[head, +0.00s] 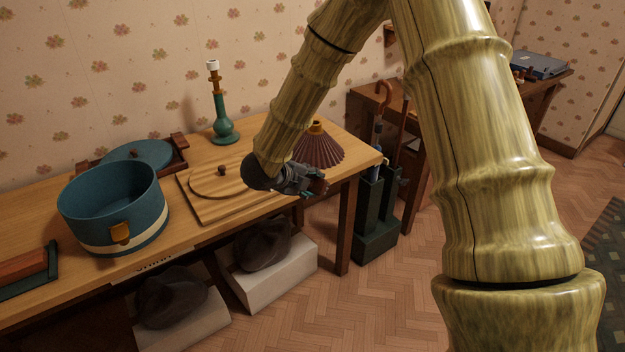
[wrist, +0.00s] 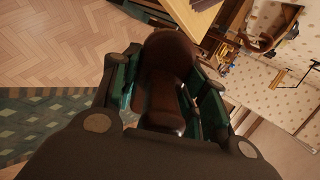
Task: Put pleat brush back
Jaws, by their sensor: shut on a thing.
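My gripper (head: 306,186) is above the front edge of the wooden table, near its right end. It is shut on a dark brown, smooth, rounded thing, which I take to be the pleat brush (head: 319,187). In the wrist view, the brush (wrist: 168,55) sits between the green-lined fingers of my gripper (wrist: 166,95), with a broad rounded end and a narrower neck. No bristles can be made out. A brown pleated lampshade (head: 318,150) stands on the table just behind my gripper.
The table (head: 190,232) also holds a wooden board (head: 192,207) with a round lid, a blue round box (head: 112,205), a blue lid in a tray (head: 140,154) and a green lamp base (head: 224,128). A dark umbrella stand (head: 374,215) is right of the table. Open boxes (head: 265,285) are below.

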